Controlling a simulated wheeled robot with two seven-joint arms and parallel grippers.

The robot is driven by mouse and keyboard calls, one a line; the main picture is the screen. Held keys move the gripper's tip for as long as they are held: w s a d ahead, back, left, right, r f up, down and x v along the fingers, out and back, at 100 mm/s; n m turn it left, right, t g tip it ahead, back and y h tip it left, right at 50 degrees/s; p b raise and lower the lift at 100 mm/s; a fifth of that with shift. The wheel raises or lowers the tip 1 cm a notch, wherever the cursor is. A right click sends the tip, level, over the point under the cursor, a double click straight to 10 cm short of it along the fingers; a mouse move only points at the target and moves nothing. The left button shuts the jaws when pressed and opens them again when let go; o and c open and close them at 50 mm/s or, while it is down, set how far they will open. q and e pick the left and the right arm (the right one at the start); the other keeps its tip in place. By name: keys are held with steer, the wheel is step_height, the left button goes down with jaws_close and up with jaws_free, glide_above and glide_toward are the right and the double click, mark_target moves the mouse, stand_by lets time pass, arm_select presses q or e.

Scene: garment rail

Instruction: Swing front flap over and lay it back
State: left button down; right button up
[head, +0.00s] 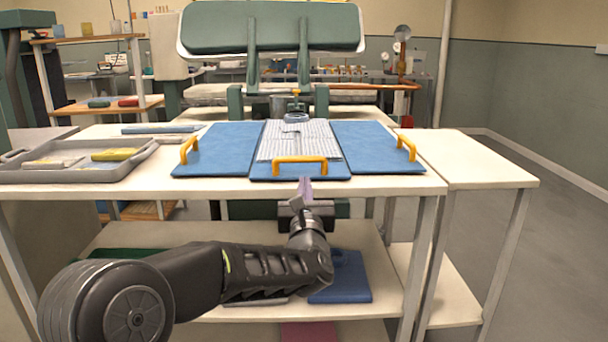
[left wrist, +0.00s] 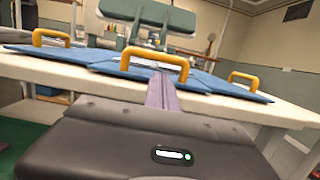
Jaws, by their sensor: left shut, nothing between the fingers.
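A blue folding board lies flat on the white table. Its left panel (head: 222,148), right panel (head: 375,148) and front flap (head: 258,171) each carry a yellow handle. A striped folded garment (head: 298,141) lies on the middle, reaching down toward the front flap. The front flap's yellow handle (head: 300,162) stands up near the table edge; it also shows in the left wrist view (left wrist: 155,62). My left gripper (head: 304,184) is shut and empty, just in front of the table edge and below that handle, apart from it. My right gripper is not in view.
A grey tray (head: 70,172) with folded cloths stands at the table's left. A bare side table (head: 480,165) adjoins on the right. A lower shelf (head: 195,308) with a blue folded item (head: 342,282) lies under my left arm. A green press (head: 272,28) stands behind.

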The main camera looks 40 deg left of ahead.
mark_target(304, 173)
arm_select(q)
steer(key=x, duration=0.4)
steer(key=shift+w+a, duration=0.25)
steer(key=shift+w, duration=0.1)
steer(key=shift+w+a+r, duration=0.1)
steer(key=shift+w, duration=0.05)
